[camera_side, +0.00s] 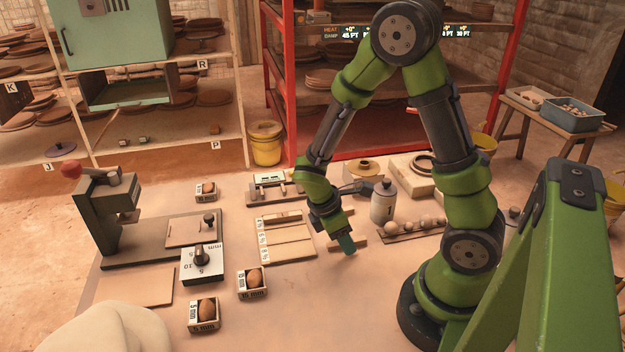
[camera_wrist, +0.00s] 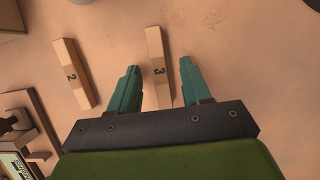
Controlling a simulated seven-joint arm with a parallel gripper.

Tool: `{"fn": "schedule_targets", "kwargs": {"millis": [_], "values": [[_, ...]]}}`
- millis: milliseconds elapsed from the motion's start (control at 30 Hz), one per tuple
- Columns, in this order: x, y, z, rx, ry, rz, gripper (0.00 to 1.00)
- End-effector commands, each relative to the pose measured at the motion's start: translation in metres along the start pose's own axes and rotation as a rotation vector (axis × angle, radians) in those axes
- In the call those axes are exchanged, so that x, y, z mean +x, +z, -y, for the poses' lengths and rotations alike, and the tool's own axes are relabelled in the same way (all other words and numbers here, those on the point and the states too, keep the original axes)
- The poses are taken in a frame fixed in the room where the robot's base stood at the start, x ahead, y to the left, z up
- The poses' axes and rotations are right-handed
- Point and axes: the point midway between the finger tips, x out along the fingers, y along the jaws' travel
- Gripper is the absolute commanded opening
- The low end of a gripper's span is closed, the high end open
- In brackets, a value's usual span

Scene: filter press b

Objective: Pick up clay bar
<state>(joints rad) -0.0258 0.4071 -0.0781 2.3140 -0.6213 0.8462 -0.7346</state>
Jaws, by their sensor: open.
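A pale tan bar marked 3 (camera_wrist: 158,68) lies on the table in the wrist view, running between my two teal fingers. A like bar marked 2 (camera_wrist: 72,73) lies to the left, outside the fingers. No label tells me which is the clay bar. My gripper (camera_wrist: 159,66) is open with nothing clamped. In the side view my gripper (camera_side: 347,244) points down close to the table. A bar (camera_side: 361,240) shows there, partly hidden behind the fingers. I cannot tell whether the fingers are level with it or just above.
A slatted board (camera_side: 287,249) with numbered labels lies left of my gripper. A press (camera_side: 105,215) stands at the left. The table in front of my gripper is clear.

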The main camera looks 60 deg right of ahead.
Motion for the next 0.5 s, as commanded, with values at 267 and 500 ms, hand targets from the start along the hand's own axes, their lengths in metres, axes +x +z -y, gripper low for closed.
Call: {"fn": "schedule_targets", "kwargs": {"millis": [267,500], "values": [[0.0002,-0.0005,-0.0001,0.000,0.000,0.000,0.48],[0.0004,-0.0007,-0.0002,0.000,0.001,0.000,0.17]]}}
